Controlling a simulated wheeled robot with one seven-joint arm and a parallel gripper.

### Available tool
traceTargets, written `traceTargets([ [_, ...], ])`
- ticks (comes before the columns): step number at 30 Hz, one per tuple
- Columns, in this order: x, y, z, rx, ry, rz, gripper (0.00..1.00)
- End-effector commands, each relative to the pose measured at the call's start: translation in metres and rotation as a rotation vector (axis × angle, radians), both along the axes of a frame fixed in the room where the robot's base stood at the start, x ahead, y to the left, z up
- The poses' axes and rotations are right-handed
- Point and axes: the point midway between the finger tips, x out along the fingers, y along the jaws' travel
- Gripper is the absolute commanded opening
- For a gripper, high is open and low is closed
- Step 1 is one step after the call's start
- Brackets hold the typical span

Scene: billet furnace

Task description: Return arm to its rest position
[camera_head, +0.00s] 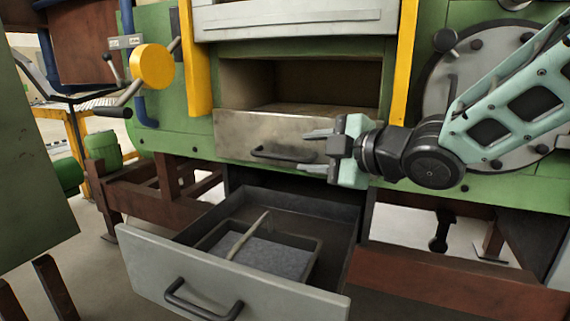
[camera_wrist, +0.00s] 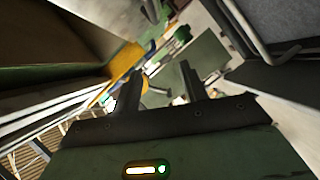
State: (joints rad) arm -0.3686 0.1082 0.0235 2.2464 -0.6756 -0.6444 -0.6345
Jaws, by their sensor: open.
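My gripper (camera_head: 318,150) is at the right of centre in the head view, reaching in from the right on my pale green arm. It is in front of the furnace's lower metal drawer front or door (camera_head: 270,136), close to its dark handle (camera_head: 290,156). I cannot tell whether it touches that handle. In the wrist view its two dark fingers (camera_wrist: 160,90) stand apart with nothing between them.
Below, a grey drawer (camera_head: 225,270) is pulled open and holds a tray (camera_head: 310,262) with grey material and a thin stick (camera_head: 248,236). The green furnace body (camera_head: 180,95) has a yellow knob (camera_head: 152,66) and yellow posts. A green panel (camera_head: 30,170) stands at left.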

Motion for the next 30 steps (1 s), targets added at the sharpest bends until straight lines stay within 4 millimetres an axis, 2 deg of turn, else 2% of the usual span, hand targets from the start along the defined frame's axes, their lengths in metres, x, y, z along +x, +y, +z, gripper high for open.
traceTargets([
  [5, 0.011, -0.071, -0.044, 0.029, 0.255, -0.281, 0.43],
  [7, 0.008, -0.109, -0.068, 0.059, 0.394, -0.437, 0.43],
  [10, -0.011, -0.164, -0.104, 0.117, 0.607, -0.676, 0.43],
  [12, -0.027, -0.191, -0.123, 0.157, 0.728, -0.812, 0.43],
  [15, -0.052, -0.218, -0.145, 0.207, 0.868, -0.971, 0.43],
  [19, -0.082, -0.243, -0.164, 0.267, 1.015, -1.137, 0.43],
  [24, -0.121, -0.263, -0.183, 0.341, 1.182, -1.325, 0.43],
  [29, -0.158, -0.274, -0.196, 0.41, 1.33, -1.491, 0.43],
  [30, -0.162, -0.264, -0.195, 0.392, 1.344, -1.476, 0.43],
])
